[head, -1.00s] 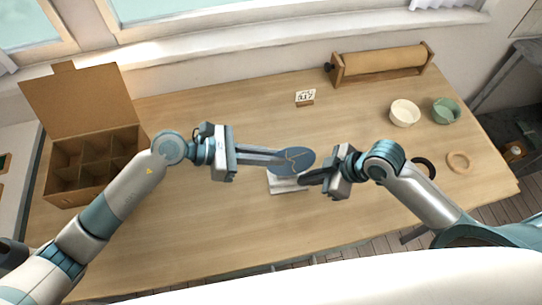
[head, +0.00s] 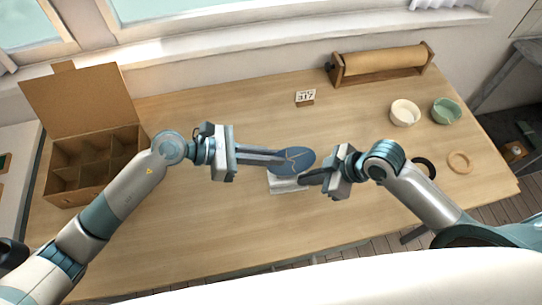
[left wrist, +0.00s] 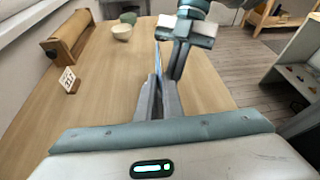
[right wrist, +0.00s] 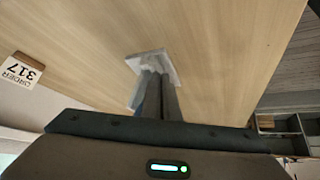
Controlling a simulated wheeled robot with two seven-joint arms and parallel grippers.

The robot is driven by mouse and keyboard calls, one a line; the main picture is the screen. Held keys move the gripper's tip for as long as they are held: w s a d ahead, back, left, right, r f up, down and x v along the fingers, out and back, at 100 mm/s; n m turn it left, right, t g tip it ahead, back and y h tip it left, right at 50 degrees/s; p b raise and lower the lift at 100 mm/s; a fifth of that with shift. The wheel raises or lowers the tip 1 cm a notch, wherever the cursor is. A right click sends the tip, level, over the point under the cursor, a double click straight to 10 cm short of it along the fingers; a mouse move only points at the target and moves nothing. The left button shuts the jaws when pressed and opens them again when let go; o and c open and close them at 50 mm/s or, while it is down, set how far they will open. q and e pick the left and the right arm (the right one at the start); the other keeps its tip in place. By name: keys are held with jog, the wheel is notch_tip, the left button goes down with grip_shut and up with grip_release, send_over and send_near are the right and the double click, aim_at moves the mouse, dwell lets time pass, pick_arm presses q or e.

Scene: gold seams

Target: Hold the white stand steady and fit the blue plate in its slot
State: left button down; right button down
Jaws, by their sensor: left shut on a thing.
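The blue plate (head: 295,164) with pale gold seams is at mid-table in the head view, gripped at its left side by my left gripper (head: 282,159). The plate shows nearly edge-on in the left wrist view (left wrist: 158,60). The white stand (head: 287,185) is on the table just below the plate in the head view, partly hidden by it. My right gripper (head: 304,178) reaches the stand from the right. In the right wrist view its fingers close around the raised part of the stand (right wrist: 150,64). The slot is hidden, and I cannot tell whether the plate touches it.
An open divided cardboard box (head: 92,165) stands at the left. The table's front is clear.

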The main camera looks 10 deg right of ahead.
pick_arm(q)
jog(key=shift+w+a+f, duration=0.1)
jog(key=shift+w+f, duration=0.2)
jog(key=shift+w, duration=0.1)
dwell(0.4)
jog(key=shift+f, duration=2.4)
dwell(0.7)
jog(key=c, duration=2)
grip_release()
jog(key=shift+o, duration=0.9)
jog(key=shift+a, duration=0.1)
jog(key=shift+w, duration=0.1)
jog(key=shift+w, duration=0.1)
jog(key=shift+c, duration=1.1)
jog(key=shift+c, duration=0.2)
